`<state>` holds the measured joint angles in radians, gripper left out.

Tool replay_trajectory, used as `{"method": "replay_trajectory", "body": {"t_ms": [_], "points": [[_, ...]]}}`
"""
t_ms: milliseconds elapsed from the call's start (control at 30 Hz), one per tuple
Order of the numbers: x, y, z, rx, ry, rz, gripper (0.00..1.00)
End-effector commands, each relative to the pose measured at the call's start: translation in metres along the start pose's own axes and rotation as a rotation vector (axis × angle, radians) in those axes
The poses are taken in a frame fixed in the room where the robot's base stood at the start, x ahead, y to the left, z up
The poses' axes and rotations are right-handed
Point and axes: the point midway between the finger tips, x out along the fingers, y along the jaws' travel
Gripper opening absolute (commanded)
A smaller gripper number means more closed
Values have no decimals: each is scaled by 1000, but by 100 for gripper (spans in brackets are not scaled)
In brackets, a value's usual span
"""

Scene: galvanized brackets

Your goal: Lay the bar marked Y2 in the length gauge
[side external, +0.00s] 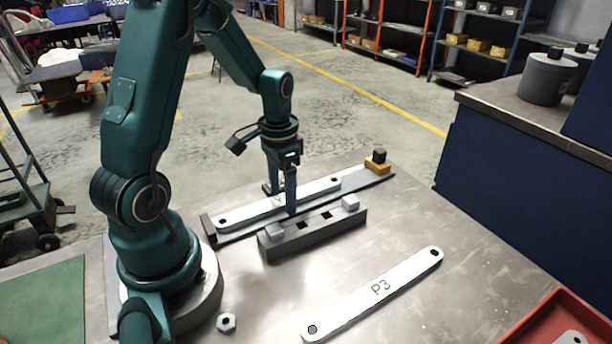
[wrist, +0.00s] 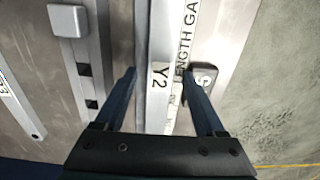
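The Y2 bar (side external: 243,212), pale metal with a hole near each end, lies along the length gauge (side external: 234,236), a long dark strip with a raised stop at its left end. In the wrist view the Y2 mark shows on the bar (wrist: 161,95), beside the gauge's printed label (wrist: 187,40). The bar's left end is close to the stop; I cannot tell whether they touch. My gripper (side external: 283,203) points down over the bar's middle. In the wrist view its open fingers (wrist: 159,75) straddle the bar, with a gap visible on the left.
A dark block (side external: 312,234) with square slots and pale grey end pieces stands just in front of the gauge. A P3 bar (side external: 375,292) lies on the bench. A hex nut (side external: 226,323) is near my base. A red tray (side external: 545,328) is at lower right. A yellowish block (side external: 377,165) sits at the gauge's far end.

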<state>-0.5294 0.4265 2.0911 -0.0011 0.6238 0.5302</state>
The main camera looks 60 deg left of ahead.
Motion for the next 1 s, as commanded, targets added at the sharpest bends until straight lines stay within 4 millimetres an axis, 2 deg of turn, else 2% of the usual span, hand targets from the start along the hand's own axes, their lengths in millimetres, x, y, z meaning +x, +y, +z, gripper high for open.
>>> {"method": "replay_trajectory", "body": {"t_ms": [233,600,1000], "points": [[-7,-1,-1,0,2,-2,74],[-49,0,-1,0,3,-2,74],[-52,2,-1,8,2,-1,74]]}}
